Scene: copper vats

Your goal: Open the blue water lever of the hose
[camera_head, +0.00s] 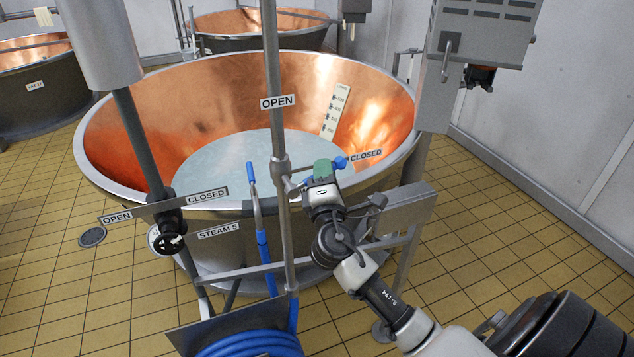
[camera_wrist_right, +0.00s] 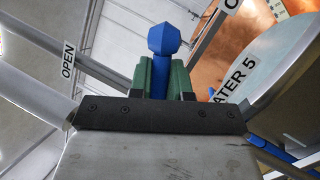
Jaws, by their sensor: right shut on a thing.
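The blue water lever (camera_head: 340,162) is on the upright steel pipe (camera_head: 278,130) in front of the copper vat. Its visible end points right, beside a CLOSED label (camera_head: 366,155). An OPEN label (camera_head: 278,102) is higher on the pipe. My right gripper (camera_head: 324,168) is at the lever, its green fingers closed around it. In the right wrist view, the blue lever (camera_wrist_right: 159,72) stands between the green fingers (camera_wrist_right: 160,78), with its knob above them. The blue hose (camera_head: 263,250) hangs left of the pipe and is coiled below. My left gripper is not in view.
The large copper vat (camera_head: 140,120) holds pale liquid behind the pipe. A steam valve (camera_head: 167,238) with its own OPEN and CLOSED labels is at left. A metal bracket (camera_head: 400,212) is just right of my right gripper. Tiled floor is clear at right.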

